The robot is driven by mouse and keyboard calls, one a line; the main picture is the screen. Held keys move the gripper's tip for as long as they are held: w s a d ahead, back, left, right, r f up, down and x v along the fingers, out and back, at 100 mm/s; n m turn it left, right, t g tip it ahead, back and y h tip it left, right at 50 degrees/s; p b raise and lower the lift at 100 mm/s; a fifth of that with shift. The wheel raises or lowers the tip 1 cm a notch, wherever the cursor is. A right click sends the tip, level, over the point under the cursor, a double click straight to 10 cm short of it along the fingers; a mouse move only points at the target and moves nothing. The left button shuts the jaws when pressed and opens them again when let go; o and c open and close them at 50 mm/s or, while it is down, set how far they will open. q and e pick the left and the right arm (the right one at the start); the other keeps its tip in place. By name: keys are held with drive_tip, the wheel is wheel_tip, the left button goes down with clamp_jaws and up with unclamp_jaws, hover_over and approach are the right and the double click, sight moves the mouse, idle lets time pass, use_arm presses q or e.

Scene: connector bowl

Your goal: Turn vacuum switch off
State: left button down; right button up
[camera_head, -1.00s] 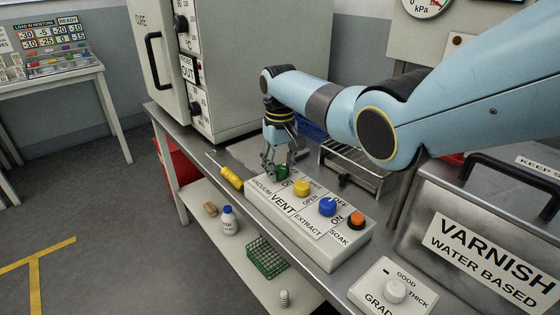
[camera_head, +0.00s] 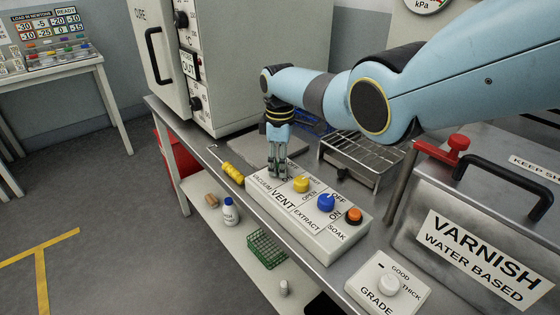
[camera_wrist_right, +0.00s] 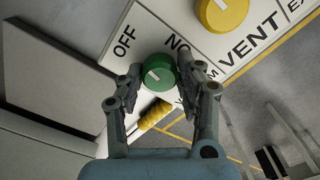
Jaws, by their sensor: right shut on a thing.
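The vacuum switch is a green round knob (camera_wrist_right: 158,72) with a white pointer mark, seen in the right wrist view between the labels OFF and ON and my fingers. It sits at the left end of a white switch panel (camera_head: 325,247). My right gripper (camera_head: 278,172) points down over that end in the head view, where its fingers hide the knob. In the right wrist view the fingertips (camera_wrist_right: 157,82) are on both sides of the green knob, shut on it. I cannot tell exactly which label the pointer faces. My left gripper is not in view.
Close by on the panel are a yellow knob (camera_head: 301,184), a blue knob (camera_head: 326,202) and an orange knob (camera_head: 354,215). A yellow-handled screwdriver (camera_head: 233,173) lies left of the panel. A varnish box (camera_head: 480,250) and a wire rack (camera_head: 352,152) stand to the right.

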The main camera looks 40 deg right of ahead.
drive_tip(key=shift+w+n, duration=0.1)
drive_tip(key=shift+n, duration=1)
drive_tip(key=o, duration=1.1)
drive_tip(key=shift+o, duration=0.2)
wheel_tip(320, 180, up, 12)
